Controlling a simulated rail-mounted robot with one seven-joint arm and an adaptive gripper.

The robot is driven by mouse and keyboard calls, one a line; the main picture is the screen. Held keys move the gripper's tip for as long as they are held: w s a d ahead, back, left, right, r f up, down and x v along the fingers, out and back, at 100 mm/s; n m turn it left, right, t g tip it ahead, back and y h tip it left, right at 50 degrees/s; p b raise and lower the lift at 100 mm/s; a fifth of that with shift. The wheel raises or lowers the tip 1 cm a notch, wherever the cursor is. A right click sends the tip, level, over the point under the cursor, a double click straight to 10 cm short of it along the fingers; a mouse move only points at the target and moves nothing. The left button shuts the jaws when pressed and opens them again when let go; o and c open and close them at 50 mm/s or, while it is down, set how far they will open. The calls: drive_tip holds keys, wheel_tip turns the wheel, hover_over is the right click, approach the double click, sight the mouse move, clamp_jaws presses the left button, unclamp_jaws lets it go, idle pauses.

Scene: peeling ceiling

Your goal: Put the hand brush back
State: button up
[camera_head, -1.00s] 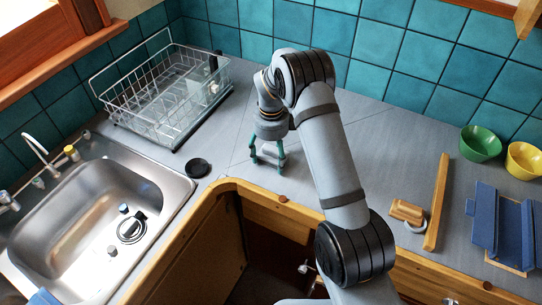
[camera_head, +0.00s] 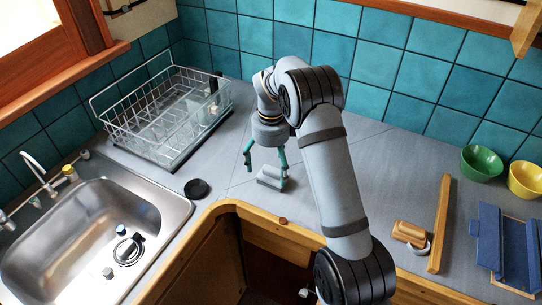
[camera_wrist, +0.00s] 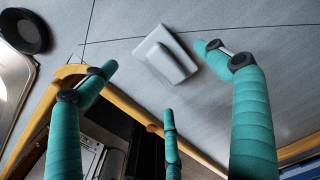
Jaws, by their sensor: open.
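My gripper (camera_head: 266,166) is open, its green fingers spread above the counter. A light grey block with a raised top part (camera_head: 271,178) lies on the counter just below and between the fingertips. In the wrist view this grey block (camera_wrist: 165,57) lies tilted between the outer fingers, apparently untouched. I cannot tell for sure whether it is the hand brush. A small wooden piece with a white round part (camera_head: 410,234) lies at the right. A blue dustpan-like item (camera_head: 507,245) lies at the far right.
A wire dish rack (camera_head: 165,125) stands back left, beside the steel sink (camera_head: 75,235). A black round piece (camera_head: 197,189) lies near the sink. A long wooden bar (camera_head: 440,222), green bowl (camera_head: 481,163) and yellow bowl (camera_head: 527,181) are at the right. The counter between is clear.

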sight(271, 178)
wheel_tip(271, 178, up, 7)
drive_tip(key=shift+b, duration=0.35)
drive_tip(key=shift+f, duration=0.2)
wheel_tip(271, 178, down, 12)
drive_tip(key=p, duration=0.3)
drive_tip(key=shift+r, duration=0.15)
drive_tip(key=shift+w+r+b, duration=0.15)
drive_tip(key=shift+b, duration=0.15)
drive_tip(key=shift+r+b, duration=0.65)
drive_tip(key=shift+r, duration=1)
